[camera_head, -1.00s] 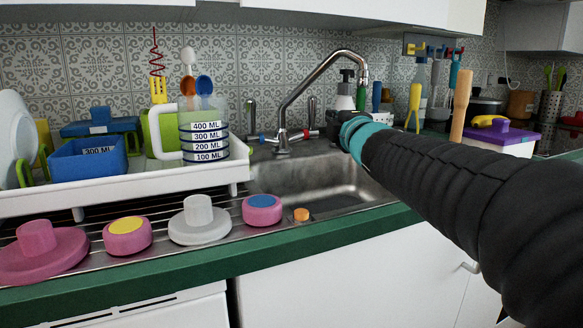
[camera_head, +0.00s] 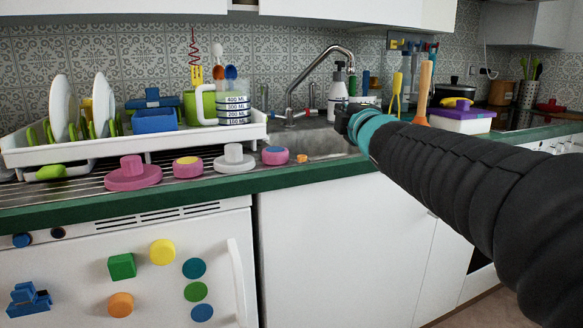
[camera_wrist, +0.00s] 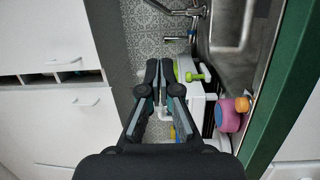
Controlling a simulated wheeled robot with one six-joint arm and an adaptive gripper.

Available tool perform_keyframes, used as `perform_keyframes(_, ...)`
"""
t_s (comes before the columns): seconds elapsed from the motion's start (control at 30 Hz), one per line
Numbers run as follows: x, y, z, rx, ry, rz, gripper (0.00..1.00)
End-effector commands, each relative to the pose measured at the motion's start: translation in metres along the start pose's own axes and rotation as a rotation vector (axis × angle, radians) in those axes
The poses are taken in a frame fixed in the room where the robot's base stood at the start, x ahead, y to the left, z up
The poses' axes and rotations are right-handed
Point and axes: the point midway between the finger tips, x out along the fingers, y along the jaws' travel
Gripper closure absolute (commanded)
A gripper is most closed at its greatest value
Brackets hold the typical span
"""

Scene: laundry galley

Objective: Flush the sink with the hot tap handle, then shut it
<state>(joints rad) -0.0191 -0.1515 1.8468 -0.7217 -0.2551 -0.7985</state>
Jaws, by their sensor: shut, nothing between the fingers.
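The sink (camera_head: 325,147) is set in the counter, with a tall chrome tap (camera_head: 290,97) arching over it. A lever handle (camera_head: 263,98) stands left of the spout and another handle (camera_head: 312,97) with a red mark stands to its right. I see no water at the spout. My gripper (camera_head: 342,118) is in front of the sink's right end, apart from the handles as far as I can tell. In the wrist view my gripper (camera_wrist: 159,68) is shut and empty, with the sink (camera_wrist: 225,40) and chrome tap parts (camera_wrist: 178,11) beyond it.
Several pink and white knobbed pieces (camera_head: 132,178) line the counter front. A soap bottle (camera_head: 338,92), a wooden-handled tool (camera_head: 425,85) and a purple-lidded box (camera_head: 462,122) stand right.

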Motion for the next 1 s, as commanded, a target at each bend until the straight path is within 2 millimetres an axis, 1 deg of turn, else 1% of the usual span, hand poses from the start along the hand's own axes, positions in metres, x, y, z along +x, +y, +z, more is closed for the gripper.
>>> perform_keyframes(0.27, -0.036, -0.027, 0.02, 0.193, -0.122, -0.095, 1.0)
perform_keyframes(0.47, -0.079, -0.062, 0.037, 0.398, -0.255, -0.191, 1.0)
perform_keyframes(0.57, -0.108, -0.087, 0.043, 0.528, -0.34, -0.252, 1.0)
perform_keyframes(0.67, -0.147, -0.12, 0.048, 0.685, -0.447, -0.326, 1.0)
perform_keyframes(0.7, -0.166, -0.136, 0.048, 0.759, -0.498, -0.361, 1.0)
perform_keyframes(0.77, -0.197, -0.161, 0.047, 0.872, -0.578, -0.416, 1.0)
perform_keyframes(0.8, -0.217, -0.178, 0.045, 0.946, -0.632, -0.452, 1.0)
perform_keyframes(0.87, -0.247, -0.202, 0.04, 1.049, -0.711, -0.504, 1.0)
perform_keyframes(0.9, -0.266, -0.217, 0.035, 1.113, -0.762, -0.538, 1.0)
perform_keyframes(1.0, -0.308, -0.25, 0.023, 1.247, -0.876, -0.615, 1.0)
